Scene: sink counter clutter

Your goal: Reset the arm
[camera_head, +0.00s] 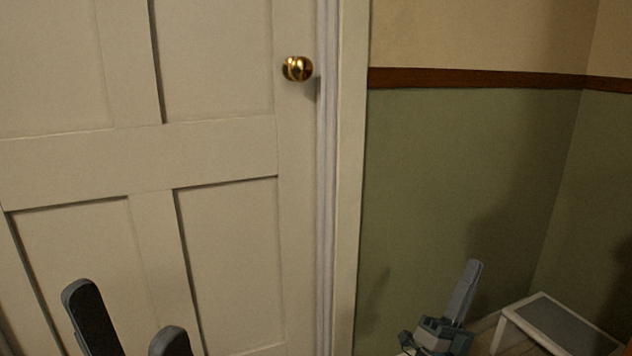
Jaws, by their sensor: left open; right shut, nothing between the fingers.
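My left gripper (127,318) shows at the bottom left, in front of the door. Its two dark fingers stand apart with nothing between them, so it is open and empty. Its base is cut off by the lower picture edge. My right gripper (472,270) is at the bottom right, in front of the green wall, pointing up. Its fingers are together and hold nothing. Most of both arms lies outside the view.
A cream panelled door (140,160) with a brass knob (297,69) fills the left side and is shut. A green wall (450,180) with a brown rail (470,78) is on the right. A low white step stool (507,328) with a grey top stands at the lower right.

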